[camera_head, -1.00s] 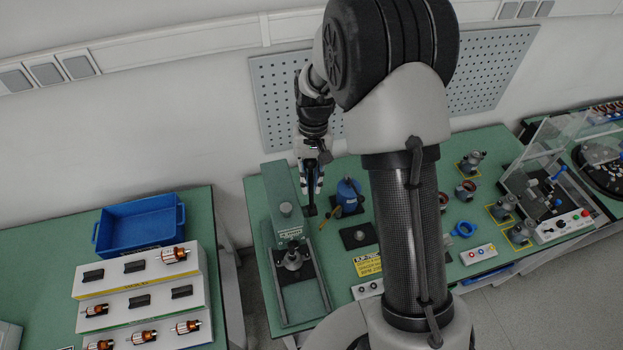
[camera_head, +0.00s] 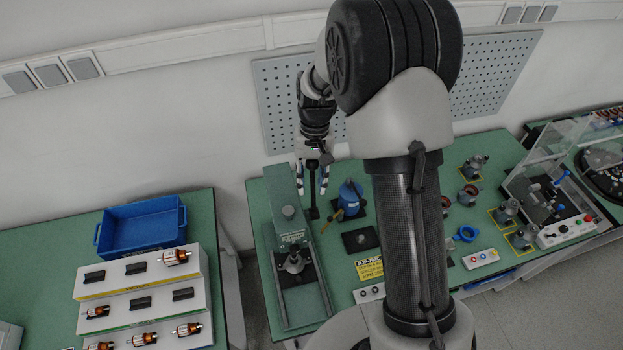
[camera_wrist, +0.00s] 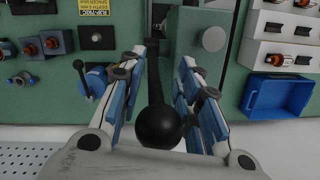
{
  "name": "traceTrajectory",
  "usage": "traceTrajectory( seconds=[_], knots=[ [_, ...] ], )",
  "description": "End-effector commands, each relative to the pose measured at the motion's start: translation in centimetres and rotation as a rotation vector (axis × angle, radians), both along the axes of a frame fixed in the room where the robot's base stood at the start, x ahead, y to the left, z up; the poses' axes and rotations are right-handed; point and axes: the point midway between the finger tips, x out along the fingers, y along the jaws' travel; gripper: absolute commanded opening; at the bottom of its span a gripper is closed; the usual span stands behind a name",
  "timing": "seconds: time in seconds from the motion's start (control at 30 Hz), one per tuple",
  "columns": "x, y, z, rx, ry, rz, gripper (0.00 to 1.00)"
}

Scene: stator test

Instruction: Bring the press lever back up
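The green press (camera_head: 284,195) stands at the left end of the right-hand table. Its dark lever (camera_head: 314,203) shows between my gripper fingers in the head view. In the wrist view the black ball knob (camera_wrist: 160,126) of the lever is large and near, with its dark shaft running away toward the top. My gripper (camera_head: 312,190) is open, with blue-padded fingers spread on both sides of the lever. In the wrist view my gripper (camera_wrist: 164,75) shows gaps between each finger and the knob; neither finger visibly touches it.
A blue hand-tool-like device (camera_head: 350,195) and a black plate (camera_head: 360,238) lie right of the press. A blue bin (camera_head: 143,226) and stepped rack (camera_head: 205,290) are on the left table. A pegboard (camera_head: 277,100) is on the wall behind my gripper.

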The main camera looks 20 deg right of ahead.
Motion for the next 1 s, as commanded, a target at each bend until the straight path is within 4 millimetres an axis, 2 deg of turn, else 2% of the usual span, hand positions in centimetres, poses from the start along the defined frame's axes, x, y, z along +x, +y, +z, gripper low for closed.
traceTrajectory(
  seconds=[0.17, 0.27, 0.37, 0.7, 0.83, 1.0],
  knots=[
    [-0.1, -0.1, 0.0, -0.001, 0.003, -0.001, 0.32],
    [0.0, -0.1, 0.7, -0.001, 0.002, -0.001, 0.32],
    [0.3, -0.3, 2.2, -0.001, 0.0, -0.001, 0.32],
    [1.3, -0.8, 9.2, -0.001, -0.002, -0.001, 0.32],
    [1.6, -0.9, 10.9, 0.0, -0.002, 0.0, 0.32],
    [1.6, -1.0, 11.8, 0.0, 0.0, 0.0, 0.32]
  ],
)
